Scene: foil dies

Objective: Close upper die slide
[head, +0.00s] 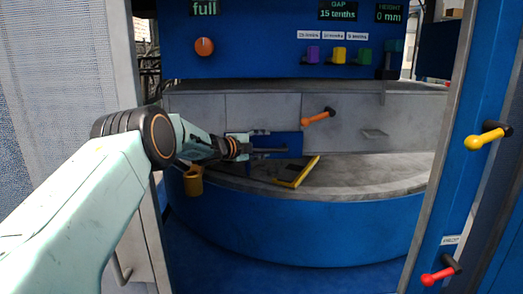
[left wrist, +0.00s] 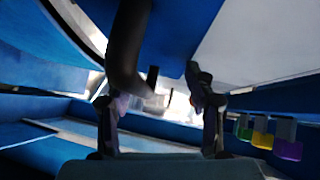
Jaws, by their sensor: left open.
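My left gripper (head: 268,142) is open in front of the grey machine face. Behind it is a blue recessed part (head: 290,141), which may be the upper die slide; I cannot tell how far it stands out. The left wrist view shows my two dark fingers (left wrist: 172,88) apart. A dark curved bar (left wrist: 128,45) crosses close to the finger on the left there; I cannot tell whether they touch. A dark plate with a yellow edge (head: 298,172) lies on the grey ledge below the gripper. My right gripper does not show.
An orange handle (head: 318,116) sticks out to the right of my left gripper. A gold cup-like part (head: 193,180) hangs at the ledge's left end. Purple, yellow and green tabs (head: 339,54) sit above. Yellow (head: 485,138) and red (head: 438,276) levers are on the right post. The ledge's right (head: 385,175) is clear.

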